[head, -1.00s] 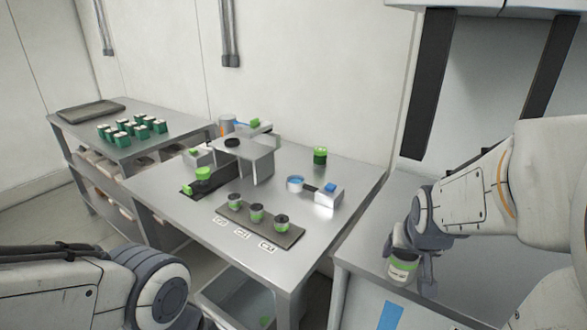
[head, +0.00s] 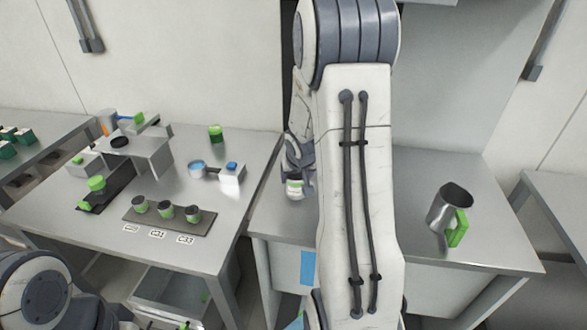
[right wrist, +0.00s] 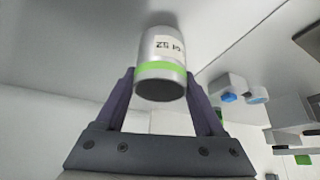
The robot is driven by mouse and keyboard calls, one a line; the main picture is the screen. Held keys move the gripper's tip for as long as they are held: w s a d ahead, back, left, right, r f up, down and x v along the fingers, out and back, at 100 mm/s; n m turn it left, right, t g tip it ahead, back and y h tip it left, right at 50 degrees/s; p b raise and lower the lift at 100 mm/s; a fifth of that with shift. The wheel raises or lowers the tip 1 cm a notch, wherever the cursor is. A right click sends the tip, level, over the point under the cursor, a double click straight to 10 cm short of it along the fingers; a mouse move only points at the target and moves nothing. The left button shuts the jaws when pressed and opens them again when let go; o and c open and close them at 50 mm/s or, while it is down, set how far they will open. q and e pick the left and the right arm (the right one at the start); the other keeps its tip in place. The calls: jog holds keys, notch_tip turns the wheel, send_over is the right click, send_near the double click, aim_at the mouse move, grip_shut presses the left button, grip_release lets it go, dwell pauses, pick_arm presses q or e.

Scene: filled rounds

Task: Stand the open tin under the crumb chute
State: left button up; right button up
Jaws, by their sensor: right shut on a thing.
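My right gripper (head: 297,172) is shut on a small tin (head: 295,188) over the left part of the right-hand bench. In the right wrist view the tin (right wrist: 162,55) is pale metal with a green band and a partly readable label, and sits between the fingers of the gripper (right wrist: 163,95). Its near end looks dark; I cannot tell whether that is an opening. My right forearm hides the middle of the bench. I cannot make out for certain which part is the crumb chute. My left gripper is out of view.
A metal jug (head: 452,207) with a green handle stands on the right of the bench (head: 420,175). The left table (head: 240,150) carries a grey stand (head: 150,152), a tray (head: 137,219) of several small tins and a green-topped tin (head: 215,133). A gap separates table and bench.

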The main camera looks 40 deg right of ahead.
jog(key=w+d+p, duration=0.2)
jog(key=w, duration=0.1)
jog(key=shift+r, duration=0.15)
jog(key=shift+a+f+b, duration=0.1)
jog(key=shift+f+b, duration=0.65)
jog(key=shift+f, duration=0.1)
jog(key=shift+f, duration=0.1)
